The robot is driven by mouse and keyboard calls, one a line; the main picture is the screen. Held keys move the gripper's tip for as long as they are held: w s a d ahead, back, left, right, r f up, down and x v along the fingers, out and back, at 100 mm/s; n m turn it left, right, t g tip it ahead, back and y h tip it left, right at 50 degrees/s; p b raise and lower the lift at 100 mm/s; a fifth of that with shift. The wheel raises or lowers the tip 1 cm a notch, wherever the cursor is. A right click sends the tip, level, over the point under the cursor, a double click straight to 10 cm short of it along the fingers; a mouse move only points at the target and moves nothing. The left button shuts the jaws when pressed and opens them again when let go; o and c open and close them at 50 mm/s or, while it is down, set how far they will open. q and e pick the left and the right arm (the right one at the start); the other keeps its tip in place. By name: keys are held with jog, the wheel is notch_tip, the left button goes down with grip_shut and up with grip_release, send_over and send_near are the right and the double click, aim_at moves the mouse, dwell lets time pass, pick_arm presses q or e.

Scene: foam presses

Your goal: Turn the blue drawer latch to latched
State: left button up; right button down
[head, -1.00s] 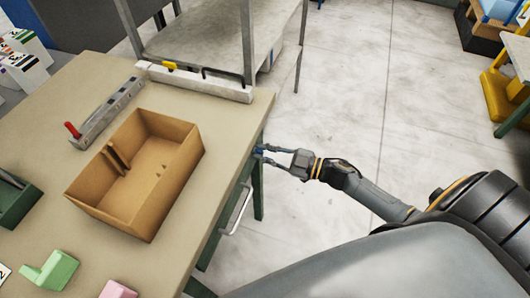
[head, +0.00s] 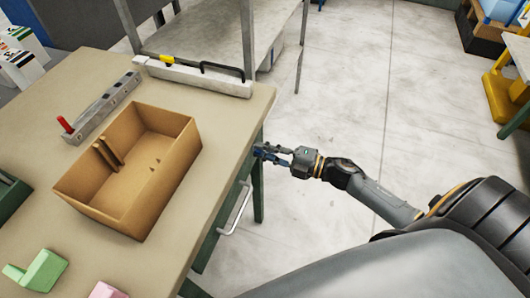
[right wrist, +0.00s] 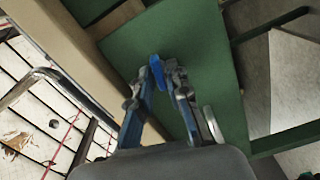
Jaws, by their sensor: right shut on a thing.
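The blue latch (right wrist: 157,70) is on the green drawer front, between the fingertips of my right gripper (right wrist: 159,74) in the right wrist view. The gripper is shut on it. In the head view my right gripper (head: 270,152) reaches in from the right to the table's side, just below the top edge. The latch is mostly hidden by the fingers there, so I cannot tell its exact angle. The silver drawer handle (head: 235,209) is below and left of the gripper. My left gripper is not in view.
An open cardboard box (head: 150,205) stands on the beige table (head: 215,110). A metal bar with a red handle (head: 103,108) and a pale rail (head: 195,75) lie behind it. A grey metal shelf (head: 215,40) stands beyond. The floor right of the table is clear.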

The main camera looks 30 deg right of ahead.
jog(key=shift+f+n+b, duration=0.1)
jog(key=shift+n+b, duration=0.35)
jog(key=shift+n, duration=0.65)
jog(key=c, duration=1.4)
grip_release()
jog(key=shift+c, duration=0.2)
jog(key=shift+s, duration=0.1)
jog(key=v, duration=1.2)
